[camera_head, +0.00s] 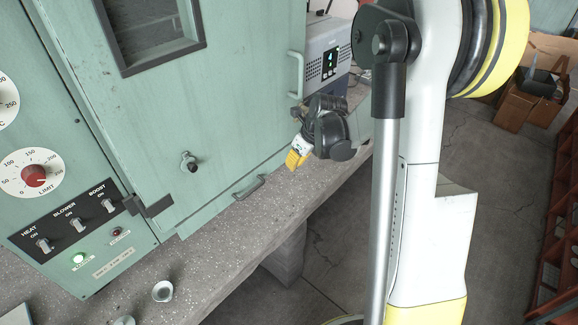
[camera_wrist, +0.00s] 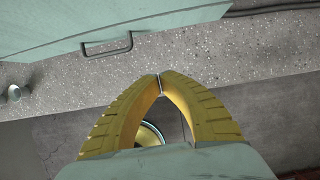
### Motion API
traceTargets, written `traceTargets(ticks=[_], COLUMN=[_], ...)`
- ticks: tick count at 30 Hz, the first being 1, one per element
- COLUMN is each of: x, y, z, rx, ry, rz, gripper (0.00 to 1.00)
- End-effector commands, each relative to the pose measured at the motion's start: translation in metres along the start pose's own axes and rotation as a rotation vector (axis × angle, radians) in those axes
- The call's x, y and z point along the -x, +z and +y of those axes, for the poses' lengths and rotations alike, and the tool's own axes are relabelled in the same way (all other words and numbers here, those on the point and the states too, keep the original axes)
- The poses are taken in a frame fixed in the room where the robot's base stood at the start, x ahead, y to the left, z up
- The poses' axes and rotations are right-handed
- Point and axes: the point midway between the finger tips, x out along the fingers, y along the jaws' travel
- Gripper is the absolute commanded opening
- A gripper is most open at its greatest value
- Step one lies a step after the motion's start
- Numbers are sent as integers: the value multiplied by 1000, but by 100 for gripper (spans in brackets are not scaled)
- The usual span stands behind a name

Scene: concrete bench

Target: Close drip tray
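The drip tray (camera_head: 218,208) appears as a low green panel with a dark bar handle (camera_head: 249,187), along the bottom of the green oven. I cannot tell how far out it sits. In the wrist view the handle (camera_wrist: 107,45) shows at the upper left, on a green panel edge above the bench. My gripper (camera_head: 293,161) has yellow ridged fingers and is to the right of the handle, apart from it, near the bench's front edge. In the wrist view its fingertips (camera_wrist: 159,78) meet, with nothing seen between them.
The oven door (camera_head: 200,110) has a window and a tall side handle (camera_head: 296,75). A control panel (camera_head: 75,215) is at the left. Small metal cups (camera_head: 162,291) stand on the speckled bench (camera_head: 215,270). A grey device (camera_head: 325,60) stands behind. Open floor lies right of the bench.

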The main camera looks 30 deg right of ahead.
Motion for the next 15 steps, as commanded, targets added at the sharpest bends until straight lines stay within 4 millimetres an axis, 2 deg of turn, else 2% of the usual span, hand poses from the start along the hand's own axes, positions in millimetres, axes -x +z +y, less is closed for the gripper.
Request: traceTargets(ticks=[4,8,11,15], x=[-14,-17,-17,-29], y=[-15,-24,-26,-21], z=[-4,-6,-7,-7], rx=[-3,-4,-2,2], ry=[17,8,-3,-3], rz=[-150,-317,-384,-396], gripper=[0,0,0,0])
